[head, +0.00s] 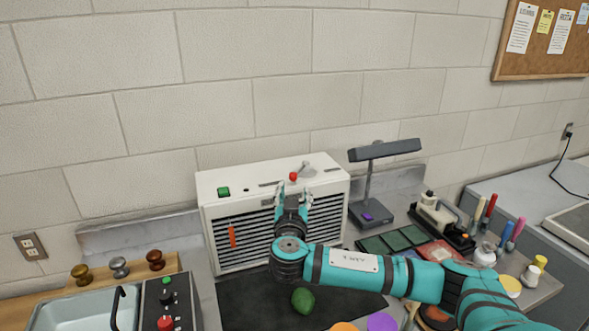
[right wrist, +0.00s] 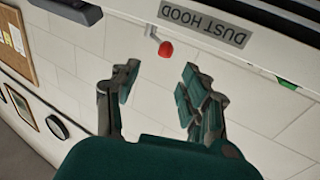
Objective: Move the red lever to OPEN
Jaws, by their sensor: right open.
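A white dust hood (head: 272,196) with a slatted front stands against the wall. On its top, at the right, a grey crank (head: 306,167) carries a red knob (head: 293,177). The red knob (right wrist: 166,49) also shows in the right wrist view, next to the DUST HOOD label (right wrist: 203,22). My right gripper (head: 293,188) is open and empty, just in front of the knob and pointing toward it. In the right wrist view its two fingers (right wrist: 157,85) stand apart, with the knob beyond the gap, apparently untouched. No OPEN marking is readable. My left gripper is not in view.
A green button (head: 223,191) is on the hood's top left, and an orange-red tab (head: 231,237) on its front. A grey lamp (head: 370,185) stands close on the right. A green object (head: 303,300) lies on the dark mat (head: 245,301). A control box (head: 168,303) stands front left.

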